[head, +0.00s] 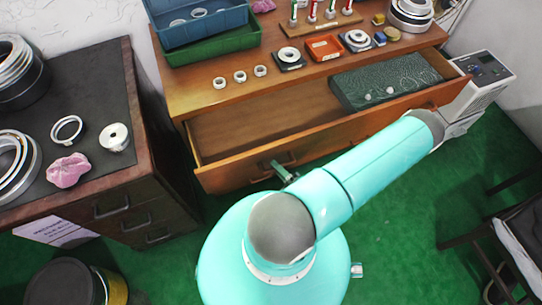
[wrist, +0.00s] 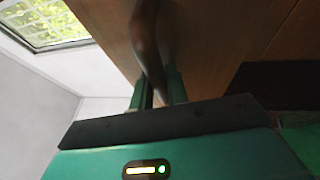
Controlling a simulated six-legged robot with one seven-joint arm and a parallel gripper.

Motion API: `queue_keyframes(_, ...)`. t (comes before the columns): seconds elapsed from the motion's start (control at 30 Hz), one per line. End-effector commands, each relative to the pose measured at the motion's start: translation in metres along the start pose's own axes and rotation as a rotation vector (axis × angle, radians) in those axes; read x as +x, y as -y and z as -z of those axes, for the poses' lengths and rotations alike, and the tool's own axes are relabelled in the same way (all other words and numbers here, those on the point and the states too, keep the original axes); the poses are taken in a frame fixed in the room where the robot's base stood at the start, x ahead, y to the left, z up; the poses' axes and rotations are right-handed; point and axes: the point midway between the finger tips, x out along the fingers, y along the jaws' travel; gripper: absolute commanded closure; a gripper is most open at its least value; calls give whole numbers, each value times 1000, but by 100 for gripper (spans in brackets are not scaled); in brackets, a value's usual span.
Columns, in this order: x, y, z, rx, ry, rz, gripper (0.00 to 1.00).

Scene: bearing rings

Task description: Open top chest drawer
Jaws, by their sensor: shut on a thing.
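The chest's top drawer (head: 345,142) is pulled well out in the head view, and its bare wooden floor shows at the left. Its dark left handle (head: 288,161) is on the front panel. My gripper (head: 283,170) is at this handle, mostly hidden below by my arm. In the wrist view my gripper (wrist: 158,92) has its two green fingers shut on the dark curved handle (wrist: 148,45), against the brown drawer front (wrist: 205,40).
A dark green patterned block (head: 385,80) with two small pale pieces lies in the drawer's right part. Trays (head: 215,45), rings and small parts stand on the chest top. A dark-topped cabinet (head: 95,100) stands left. A grey machine (head: 485,75) stands right. Green floor (head: 410,215) is clear in front.

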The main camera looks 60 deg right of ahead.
Motion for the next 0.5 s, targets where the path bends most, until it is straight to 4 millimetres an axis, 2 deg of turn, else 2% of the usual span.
queue_keyframes(0.2, -22, -6, 11, 2, -1, -5, 100)
queue_keyframes(0.5, -26, -7, 14, 1, 0, -5, 100)
